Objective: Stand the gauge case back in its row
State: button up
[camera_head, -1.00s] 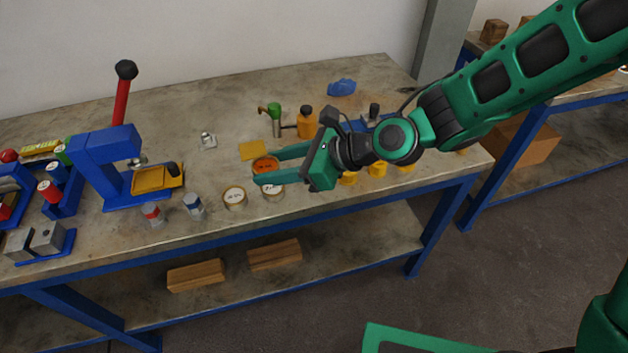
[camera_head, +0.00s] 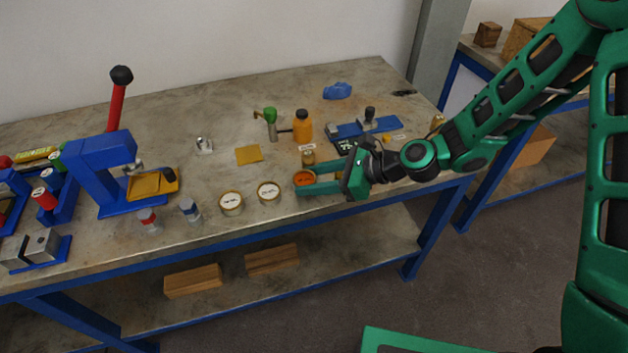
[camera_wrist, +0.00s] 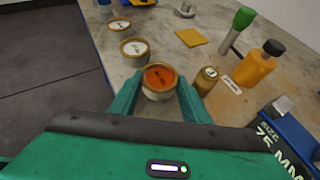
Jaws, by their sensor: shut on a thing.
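The gauge case, a round tin with an orange top (camera_head: 304,178), is between the fingers of my gripper (camera_head: 318,180). In the wrist view the fingers (camera_wrist: 157,98) grip the case (camera_wrist: 159,78) on both sides, its face upward and level. Two similar cases with white faces stand to its left on the bench, the nearer one (camera_head: 268,192) and the farther one (camera_head: 231,203). The held case is roughly in line with them, with a gap between. I cannot tell whether its bottom touches the bench.
A small brass cylinder (camera_wrist: 207,80) stands close beside the right finger in the wrist view, with a white label by it. An orange bottle (camera_head: 302,126), a green-handled tool (camera_head: 271,122) and a blue fixture (camera_head: 365,127) stand behind. A yellow square (camera_head: 248,154) lies on the bench.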

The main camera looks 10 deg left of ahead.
jog(key=shift+f, duration=0.4)
jog(key=shift+f, duration=0.1)
jog(key=o, duration=1.2)
jog(key=shift+d+r, duration=0.2)
jog(key=v, duration=1.1)
jog(key=shift+d+r, duration=0.15)
jog(key=shift+d, duration=0.15)
jog(key=shift+d, duration=0.1)
